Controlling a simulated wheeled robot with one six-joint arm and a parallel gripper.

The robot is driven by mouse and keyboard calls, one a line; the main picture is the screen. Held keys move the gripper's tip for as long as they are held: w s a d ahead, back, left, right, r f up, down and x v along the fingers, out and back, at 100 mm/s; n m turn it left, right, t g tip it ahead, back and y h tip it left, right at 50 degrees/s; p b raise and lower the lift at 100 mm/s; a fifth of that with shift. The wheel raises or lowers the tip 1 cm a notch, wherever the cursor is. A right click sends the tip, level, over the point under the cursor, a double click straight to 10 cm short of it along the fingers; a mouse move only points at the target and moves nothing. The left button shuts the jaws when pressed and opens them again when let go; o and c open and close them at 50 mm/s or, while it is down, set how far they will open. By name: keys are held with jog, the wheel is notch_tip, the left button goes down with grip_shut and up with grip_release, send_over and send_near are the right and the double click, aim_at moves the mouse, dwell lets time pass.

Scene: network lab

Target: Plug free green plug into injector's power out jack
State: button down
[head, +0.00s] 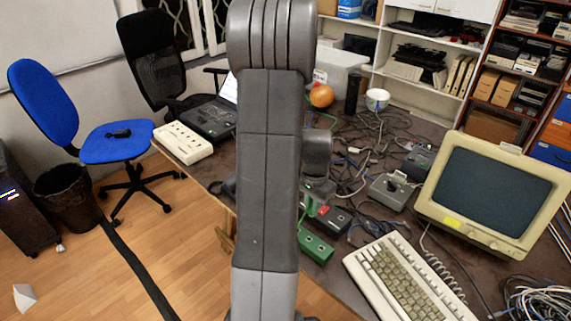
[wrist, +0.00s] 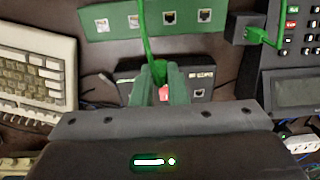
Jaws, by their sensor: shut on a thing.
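The injector (wrist: 205,76) is a dark box with pale lettering, behind my fingers in the wrist view. One square jack shows on its right part. My gripper (wrist: 158,92) is shut on the green plug (wrist: 160,72), whose green cable runs up and away between the fingers. A red-pink patch shows between the fingertips; I cannot tell whether it belongs to the plug or the injector. The fingers hide the injector's middle, so contact between plug and jack cannot be judged. In the head view, the dark injector (head: 338,218) lies beside my gripper, which my arm partly covers.
A green box (wrist: 112,24) with several jacks lies beyond the injector. A keypad device (wrist: 295,60) with a green cable stands at the right in the wrist view. A keyboard (wrist: 35,72) lies at the left. In the head view, a monitor (head: 495,190) and loose cables crowd the table.

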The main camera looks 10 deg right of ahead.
jog(key=p, duration=0.2)
send_near(340, 220)
jog(key=shift+w+d+f+b, duration=0.1)
jog(key=shift+w+f+b, duration=0.05)
jog(key=shift+f+b, duration=0.85)
jog(key=shift+w+d+f+b, duration=0.15)
jog(key=shift+f+b, duration=0.5)
jog(key=shift+f, duration=0.55)
jog(key=c, duration=2)
grip_release()
jog(key=shift+c, duration=0.2)
grip_shut()
jog(key=shift+f+b, duration=0.8)
jog(key=shift+f, duration=0.1)
